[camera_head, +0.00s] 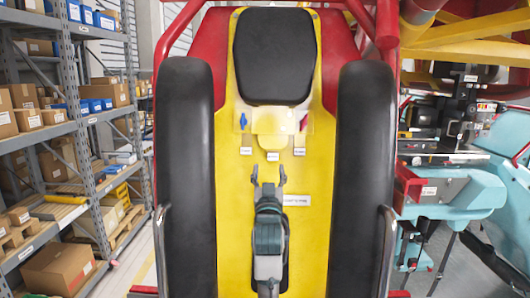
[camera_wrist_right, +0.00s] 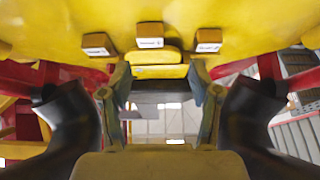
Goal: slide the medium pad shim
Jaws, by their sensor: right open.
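My right gripper (camera_head: 268,177) is open and empty over the yellow seat back (camera_head: 230,213), below a row of small white labels. In the right wrist view its two fingers (camera_wrist_right: 159,84) stand apart with a yellow block (camera_wrist_right: 159,71) beyond and between them. I cannot tell which piece is the medium pad shim; the label text is too small. My left gripper is not in view.
Black padded restraints (camera_head: 187,180) and (camera_head: 361,180) flank the seat, with red frame tubes around it. Shelves with cardboard boxes (camera_head: 60,268) stand at left. Teal and red machinery (camera_head: 450,190) is at right. The yellow panel between the restraints is mostly clear.

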